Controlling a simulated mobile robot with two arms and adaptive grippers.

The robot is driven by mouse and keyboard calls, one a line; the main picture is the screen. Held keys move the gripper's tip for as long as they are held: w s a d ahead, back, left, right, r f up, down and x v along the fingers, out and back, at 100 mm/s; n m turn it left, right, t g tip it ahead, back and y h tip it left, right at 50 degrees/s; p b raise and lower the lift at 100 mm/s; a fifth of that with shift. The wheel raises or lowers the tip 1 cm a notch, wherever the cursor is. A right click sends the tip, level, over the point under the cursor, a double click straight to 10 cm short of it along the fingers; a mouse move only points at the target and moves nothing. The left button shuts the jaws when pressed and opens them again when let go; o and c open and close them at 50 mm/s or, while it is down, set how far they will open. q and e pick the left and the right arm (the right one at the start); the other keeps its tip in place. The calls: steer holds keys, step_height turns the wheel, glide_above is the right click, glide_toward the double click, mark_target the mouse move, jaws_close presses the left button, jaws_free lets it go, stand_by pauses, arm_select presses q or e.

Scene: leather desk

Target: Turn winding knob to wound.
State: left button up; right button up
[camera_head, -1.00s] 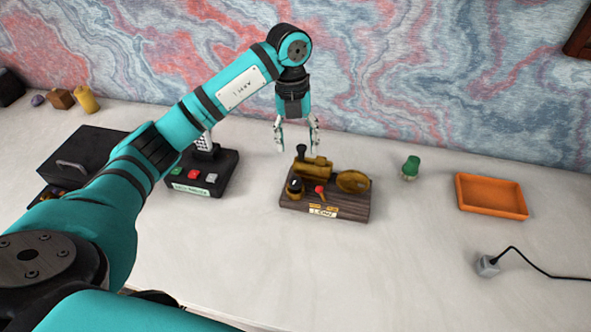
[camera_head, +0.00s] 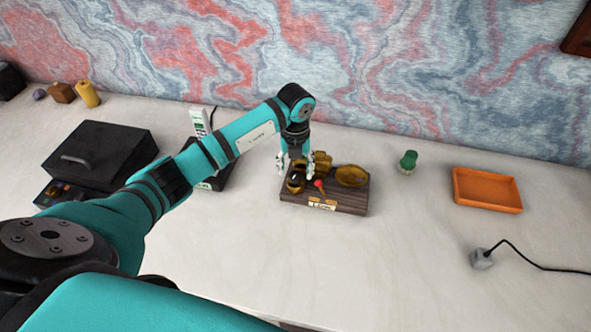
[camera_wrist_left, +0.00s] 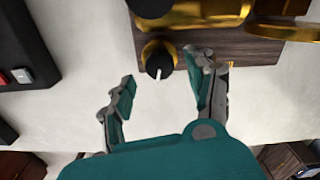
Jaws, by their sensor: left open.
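The winding knob (camera_wrist_left: 159,64) is a black round knob with a white pointer line on a brass collar. In the left wrist view it sits at the edge of the wooden base, its line pointing down in the picture. In the head view the wooden base (camera_head: 340,200) carries brass parts, a red-tipped lever (camera_head: 318,184) and a label plate (camera_head: 322,204). My left gripper (camera_head: 296,172) is over the base's left end. In the wrist view its open fingers (camera_wrist_left: 165,92) are spread on either side below the knob, with nothing between them. My right gripper is not in view.
A black device with a pale handset (camera_head: 200,122) stands left of the base, partly behind my arm. A black box (camera_head: 98,150) is further left. A green-topped piece (camera_head: 408,161), an orange tray (camera_head: 487,190) and a grey plug with cable (camera_head: 481,259) lie right. The front desk is clear.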

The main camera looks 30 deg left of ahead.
mark_target(295, 175)
arm_select(q)
steer(key=shift+f, duration=1.2)
steer(key=c, duration=1.1)
steer(key=shift+c, duration=0.2)
steer(key=o, duration=1.1)
steer(key=shift+o, duration=0.2)
step_height(295, 175, up, 12)
